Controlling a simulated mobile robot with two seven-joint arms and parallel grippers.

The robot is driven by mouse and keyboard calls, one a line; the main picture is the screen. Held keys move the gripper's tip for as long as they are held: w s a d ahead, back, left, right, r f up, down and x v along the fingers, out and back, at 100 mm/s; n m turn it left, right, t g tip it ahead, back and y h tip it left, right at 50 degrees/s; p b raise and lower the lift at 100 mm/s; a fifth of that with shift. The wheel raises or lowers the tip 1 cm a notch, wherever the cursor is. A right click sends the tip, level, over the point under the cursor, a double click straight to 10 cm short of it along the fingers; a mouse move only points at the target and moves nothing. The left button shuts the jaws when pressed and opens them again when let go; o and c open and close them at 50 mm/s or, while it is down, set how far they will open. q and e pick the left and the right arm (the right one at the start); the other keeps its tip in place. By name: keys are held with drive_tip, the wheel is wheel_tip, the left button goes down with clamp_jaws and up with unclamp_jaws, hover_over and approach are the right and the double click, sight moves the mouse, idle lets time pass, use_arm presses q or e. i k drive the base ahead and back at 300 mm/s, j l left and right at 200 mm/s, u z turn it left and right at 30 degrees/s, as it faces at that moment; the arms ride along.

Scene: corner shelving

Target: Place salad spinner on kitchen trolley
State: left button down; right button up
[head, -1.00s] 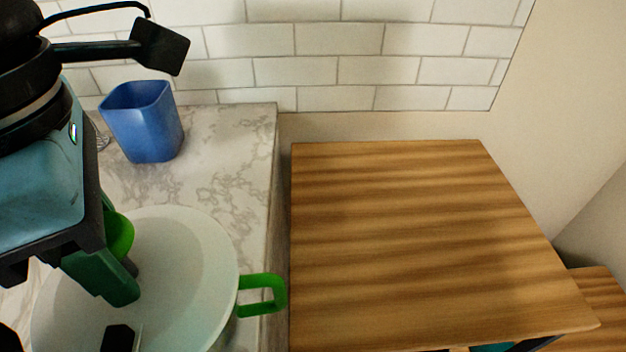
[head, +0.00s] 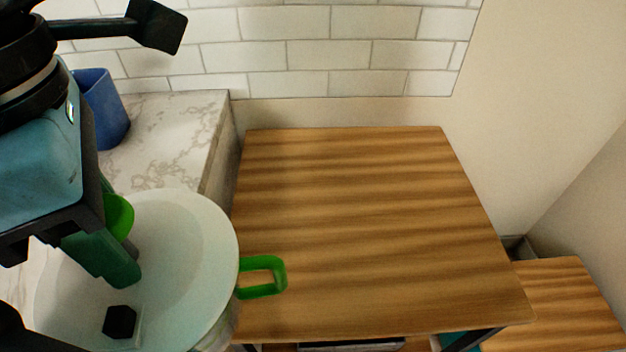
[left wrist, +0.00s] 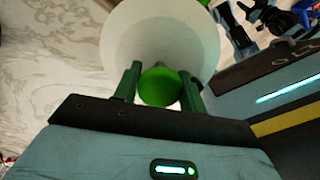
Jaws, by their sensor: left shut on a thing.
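The salad spinner (head: 185,240) is a pale, round bowl with a green loop handle (head: 283,275) on its right side and a green knob (head: 120,217). My left gripper (head: 122,262) is shut on the green knob, which also shows between the two fingers in the left wrist view (left wrist: 160,88). The kitchen trolley (head: 360,215) has a striped wooden top and fills the middle of the head view; its top is bare. The spinner's right handle overlaps the trolley's near left part in the picture. I cannot tell the height between them. My right gripper is not clearly seen.
A marble counter (head: 190,130) lies left of the trolley, with a blue cup (head: 105,110) partly behind my left arm. White tiled wall (head: 300,50) stands behind. A second wooden surface (head: 565,300) is at lower right, beside the plain right wall.

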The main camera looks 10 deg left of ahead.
sight(350, 227)
drive_tip(key=i+l, duration=0.1)
drive_tip(key=l, duration=0.95)
drive_tip(key=i+l, duration=0.15)
drive_tip(key=l, duration=0.35)
